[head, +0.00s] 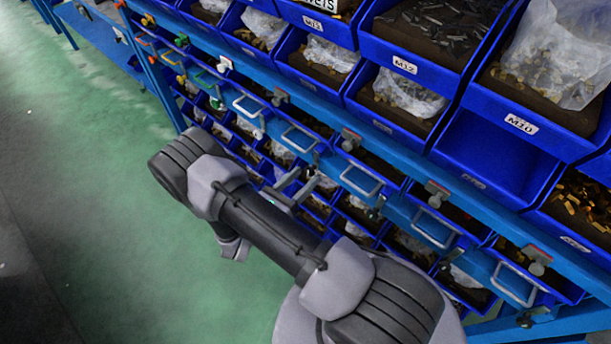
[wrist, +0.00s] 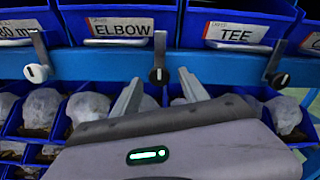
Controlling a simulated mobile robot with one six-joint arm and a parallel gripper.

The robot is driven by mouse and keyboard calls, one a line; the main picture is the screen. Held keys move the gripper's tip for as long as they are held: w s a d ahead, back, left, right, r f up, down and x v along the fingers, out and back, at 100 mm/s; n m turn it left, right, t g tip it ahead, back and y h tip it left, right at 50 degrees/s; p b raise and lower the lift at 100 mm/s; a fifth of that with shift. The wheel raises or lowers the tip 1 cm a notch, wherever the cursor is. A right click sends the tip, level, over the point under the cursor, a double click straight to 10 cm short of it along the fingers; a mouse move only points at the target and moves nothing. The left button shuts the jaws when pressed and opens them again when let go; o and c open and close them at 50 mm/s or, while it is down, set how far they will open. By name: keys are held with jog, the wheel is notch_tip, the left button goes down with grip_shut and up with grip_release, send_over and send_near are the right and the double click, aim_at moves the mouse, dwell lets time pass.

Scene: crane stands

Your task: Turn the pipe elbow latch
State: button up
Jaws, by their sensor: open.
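In the wrist view, a bin carries an ELBOW label (wrist: 122,28). A latch with a round dark base and a grey lever pointing up (wrist: 159,60) stands at the right end of that label, on the blue rail. My gripper (wrist: 160,82) is open and empty. Its two fingers point toward this latch from just below, one to each side, and look apart from it. In the head view my gripper (head: 301,184) is in front of the bin rack; which latch there is the elbow one cannot be told.
Similar latches stand on the left (wrist: 36,58) and right (wrist: 275,65) in the wrist view. A TEE bin label (wrist: 235,33) is right of the middle latch. The blue rack (head: 400,205) has protruding handles (head: 361,180). Green floor (head: 130,250) is clear at left.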

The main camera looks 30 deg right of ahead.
jog(key=shift+x, duration=0.8)
jog(key=shift+w, duration=0.1)
grip_shut()
